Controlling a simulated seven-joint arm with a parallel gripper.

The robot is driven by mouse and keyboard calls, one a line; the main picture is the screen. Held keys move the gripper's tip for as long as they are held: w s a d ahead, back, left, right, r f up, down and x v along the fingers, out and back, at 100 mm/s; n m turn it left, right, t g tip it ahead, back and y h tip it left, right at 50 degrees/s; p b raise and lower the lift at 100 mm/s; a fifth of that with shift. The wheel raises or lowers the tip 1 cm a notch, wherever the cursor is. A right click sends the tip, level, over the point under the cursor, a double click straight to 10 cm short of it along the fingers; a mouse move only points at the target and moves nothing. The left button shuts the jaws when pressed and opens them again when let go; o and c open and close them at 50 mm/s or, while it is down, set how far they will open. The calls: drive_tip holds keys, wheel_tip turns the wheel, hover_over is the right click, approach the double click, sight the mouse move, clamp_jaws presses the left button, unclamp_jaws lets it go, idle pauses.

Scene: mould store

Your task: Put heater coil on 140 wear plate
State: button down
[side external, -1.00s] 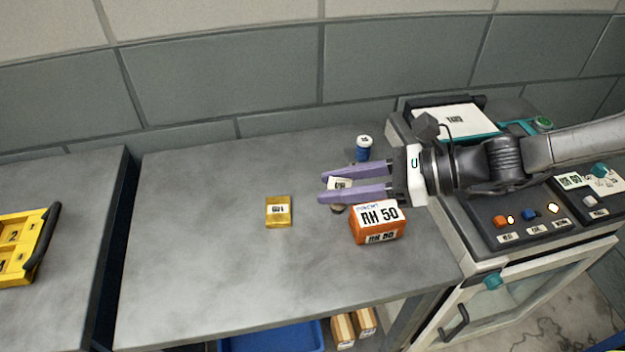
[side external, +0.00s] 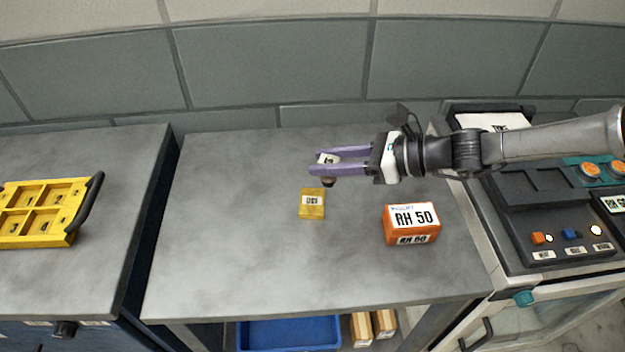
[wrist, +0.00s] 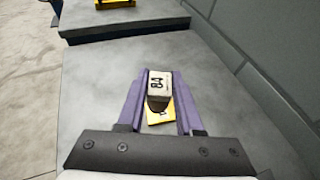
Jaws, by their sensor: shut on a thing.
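My gripper (side external: 318,162) has purple fingers and is shut on a small part with a white tag on top and a dark, rounded underside, seemingly the heater coil (side external: 328,159). In the wrist view the coil (wrist: 160,86) sits between the fingers, its tag reading something like 84. It is held above the table. The tag seems to read 140 but is small. In the wrist view the plate (wrist: 159,118) is partly hidden behind the coil.
An orange RH 50 box (side external: 410,236) stands right of the plate. A dark control machine (side external: 520,220) borders the table at right. A yellow numbered tray (side external: 40,241) lies on the left bench, across a gap. The table (side external: 225,240) left of the plate is clear.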

drive_tip(key=w+a+f, duration=0.1)
drive_tip(key=w+f, duration=0.1)
drive_tip(key=f, duration=0.1)
drive_tip(key=a+f, duration=0.1)
drive_tip(key=f, duration=0.1)
drive_tip(key=shift+w+a, duration=0.3)
drive_tip(key=shift+w, duration=0.1)
drive_tip(key=shift+f, duration=1.45)
drive_tip(key=shift+f, duration=0.15)
drive_tip(key=c, duration=0.6)
unclamp_jaws()
drive_tip(key=shift+o, duration=0.2)
drive_tip(key=shift+r, duration=0.2)
drive_tip(key=v, duration=1.2)
